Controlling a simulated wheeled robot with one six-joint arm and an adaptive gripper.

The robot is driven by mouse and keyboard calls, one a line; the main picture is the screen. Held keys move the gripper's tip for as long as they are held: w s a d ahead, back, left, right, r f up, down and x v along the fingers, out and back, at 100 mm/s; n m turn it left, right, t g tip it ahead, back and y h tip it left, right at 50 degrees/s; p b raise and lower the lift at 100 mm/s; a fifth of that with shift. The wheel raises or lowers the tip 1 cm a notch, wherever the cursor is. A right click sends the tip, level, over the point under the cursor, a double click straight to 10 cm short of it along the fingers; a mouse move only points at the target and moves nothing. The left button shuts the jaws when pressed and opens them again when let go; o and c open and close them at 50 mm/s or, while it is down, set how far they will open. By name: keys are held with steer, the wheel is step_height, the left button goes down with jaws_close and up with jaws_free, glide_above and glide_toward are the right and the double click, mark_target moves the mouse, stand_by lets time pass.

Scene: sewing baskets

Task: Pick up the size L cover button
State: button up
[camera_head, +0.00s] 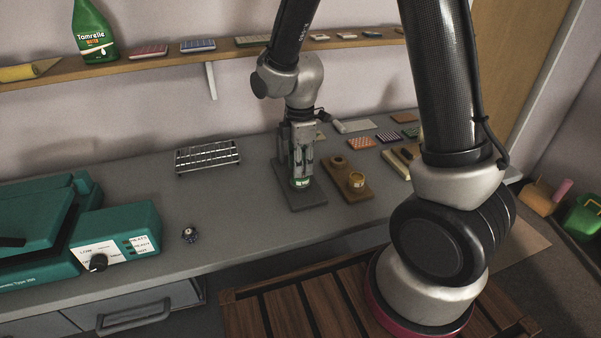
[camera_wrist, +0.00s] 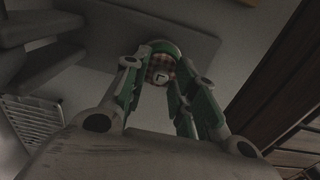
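The size L cover button (camera_wrist: 161,74) shows in the wrist view as a round, red-and-dark checked piece with a white L label. It sits between my gripper's fingertips, in front of a round green holder (camera_wrist: 163,46). My gripper (camera_head: 301,178) points down over a dark grey board (camera_head: 307,200) on the worktop, its tips at the green holder. In the wrist view my gripper (camera_wrist: 160,68) has a finger on each side of the button. I cannot tell whether the fingers touch it. The button is hidden in the head view.
A brown wooden board (camera_head: 352,192) with round pieces stands right of the dark board. A wire rack (camera_head: 207,156) is behind left, a teal machine (camera_head: 118,236) at far left. A small dark item (camera_head: 190,234) lies near the front edge. Several patterned squares lie at the back right.

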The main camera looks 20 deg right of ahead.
jaws_close()
